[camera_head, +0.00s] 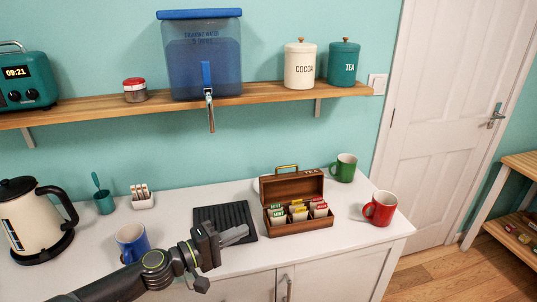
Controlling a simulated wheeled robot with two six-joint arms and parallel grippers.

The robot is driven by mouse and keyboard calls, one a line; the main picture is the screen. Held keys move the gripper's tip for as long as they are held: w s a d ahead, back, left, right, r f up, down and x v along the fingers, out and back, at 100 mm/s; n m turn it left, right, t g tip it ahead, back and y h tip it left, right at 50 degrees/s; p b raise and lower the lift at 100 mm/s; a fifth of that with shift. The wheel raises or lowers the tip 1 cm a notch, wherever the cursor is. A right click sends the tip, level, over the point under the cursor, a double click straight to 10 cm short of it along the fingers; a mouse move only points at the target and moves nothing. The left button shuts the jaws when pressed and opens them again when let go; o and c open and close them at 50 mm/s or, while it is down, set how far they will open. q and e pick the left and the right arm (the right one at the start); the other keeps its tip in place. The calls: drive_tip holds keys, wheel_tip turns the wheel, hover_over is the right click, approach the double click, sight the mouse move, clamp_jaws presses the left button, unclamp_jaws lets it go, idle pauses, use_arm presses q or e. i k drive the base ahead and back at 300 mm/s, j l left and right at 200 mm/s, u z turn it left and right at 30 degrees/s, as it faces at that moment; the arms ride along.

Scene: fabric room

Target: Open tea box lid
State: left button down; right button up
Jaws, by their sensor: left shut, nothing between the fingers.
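The wooden tea box (304,227) stands on the white counter right of centre. Its lid (291,185) is raised at the back, with a brass-coloured handle (287,167) at its top edge. Several tea packets (298,210) with green, yellow and red labels stand in the open box. My left gripper (244,236) is shut and empty, left of the box and apart from it, over the front edge of the dark ribbed mat. My right gripper is not in view.
The dark ribbed mat (230,210) lies left of the box. A blue mug (132,243) and a kettle (33,220) stand further left. A red mug (380,208) and a green mug (343,167) stand right of the box. A wooden shelf (262,93) hangs above.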

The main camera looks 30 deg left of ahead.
sight(284, 188)
drive_tip(key=i+j, duration=0.7)
drive_tip(key=j, duration=0.1)
